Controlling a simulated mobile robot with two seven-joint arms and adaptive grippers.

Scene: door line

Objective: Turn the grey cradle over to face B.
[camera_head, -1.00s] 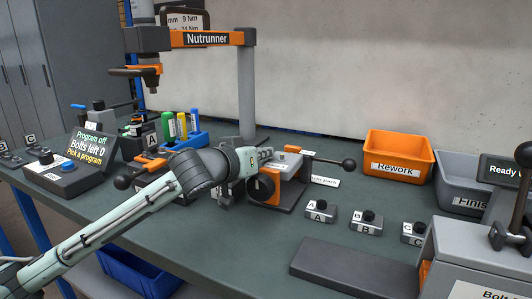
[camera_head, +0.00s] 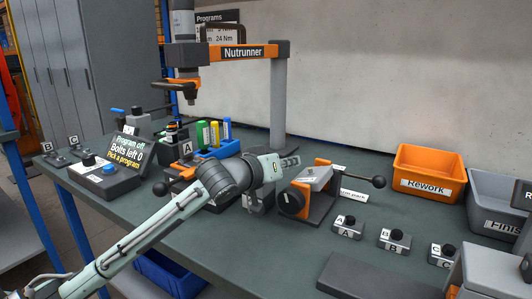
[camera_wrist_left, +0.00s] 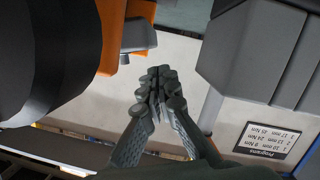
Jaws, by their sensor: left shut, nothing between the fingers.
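The cradle station (camera_head: 312,194) stands on the bench, with orange side plates and a round black knob on its front. The grey cradle (camera_head: 314,177) lies between the plates, with a light block on its top. A handle with a black ball (camera_head: 378,182) sticks out to its right. I cannot read which face is up. My left gripper (camera_head: 294,160) is shut and empty, just left of the cradle in the picture and seemingly apart from it. Its closed fingertips show in the left wrist view (camera_wrist_left: 160,76). My right gripper is not in view.
The nutrunner (camera_head: 185,88) hangs from an orange arm on a grey post (camera_head: 279,110) behind. Blocks A (camera_head: 347,229), B (camera_head: 394,242) and C (camera_head: 442,255) stand to the right. The orange Rework bin (camera_head: 428,173) is behind them. A program panel (camera_head: 112,172) sits at left.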

